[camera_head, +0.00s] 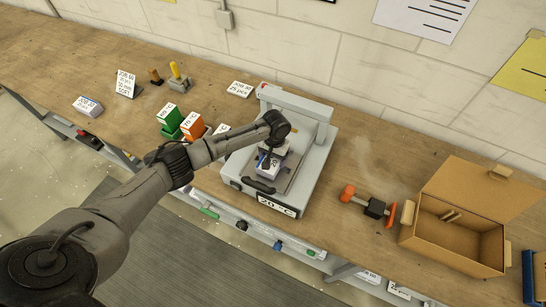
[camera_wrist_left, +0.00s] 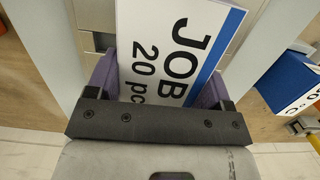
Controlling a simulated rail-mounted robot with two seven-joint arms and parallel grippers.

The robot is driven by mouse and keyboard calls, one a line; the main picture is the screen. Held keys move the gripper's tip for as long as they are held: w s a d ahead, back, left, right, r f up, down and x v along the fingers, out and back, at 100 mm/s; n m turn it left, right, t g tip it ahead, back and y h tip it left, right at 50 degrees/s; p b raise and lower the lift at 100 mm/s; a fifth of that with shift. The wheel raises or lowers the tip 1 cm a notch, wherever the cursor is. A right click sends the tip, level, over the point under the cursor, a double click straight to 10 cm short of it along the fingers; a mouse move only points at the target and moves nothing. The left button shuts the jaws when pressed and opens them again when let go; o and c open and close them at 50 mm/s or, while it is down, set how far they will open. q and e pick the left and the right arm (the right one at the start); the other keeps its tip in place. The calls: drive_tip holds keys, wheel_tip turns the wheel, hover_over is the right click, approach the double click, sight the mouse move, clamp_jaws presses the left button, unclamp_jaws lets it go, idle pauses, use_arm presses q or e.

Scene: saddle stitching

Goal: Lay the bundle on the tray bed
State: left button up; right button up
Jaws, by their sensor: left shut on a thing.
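My left gripper (camera_head: 266,160) reaches in from the left over the grey machine (camera_head: 313,165). It is shut on the bundle (camera_head: 269,170), a small stack with a white label and a blue stripe. In the left wrist view the bundle (camera_wrist_left: 170,55) reads "JOB" and "20 pc" and sits between two purple finger pads. In the head view the bundle is above or on the tray bed (camera_head: 294,174); I cannot tell whether it touches. The gripper hides part of it. My right gripper is not in view.
An open cardboard box (camera_head: 455,235) and a red-and-black tool (camera_head: 374,207) lie to the right. Green (camera_head: 170,119) and orange (camera_head: 193,125) blocks, a "JOB 60" sign (camera_head: 127,84) and a white stack (camera_head: 87,106) are on the left. Bench between machine and tool is clear.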

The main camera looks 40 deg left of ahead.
use_arm(q)
drive_tip(key=shift+f, duration=0.2)
idle(0.4)
drive_tip(key=shift+f, duration=0.4)
drive_tip(key=o, duration=1.1)
drive_tip(key=r+p, duration=0.3)
drive_tip(key=r, duration=0.4)
drive_tip(key=w+r+p, duration=0.1)
drive_tip(key=r+p, duration=0.2)
drive_tip(key=r, duration=0.4)
drive_tip(key=r+p, duration=0.3)
drive_tip(key=r, duration=0.4)
drive_tip(key=shift+w+a+r+p, duration=0.2)
drive_tip(key=shift+w+r+p, duration=0.1)
drive_tip(key=shift+w+r, duration=0.1)
idle(0.3)
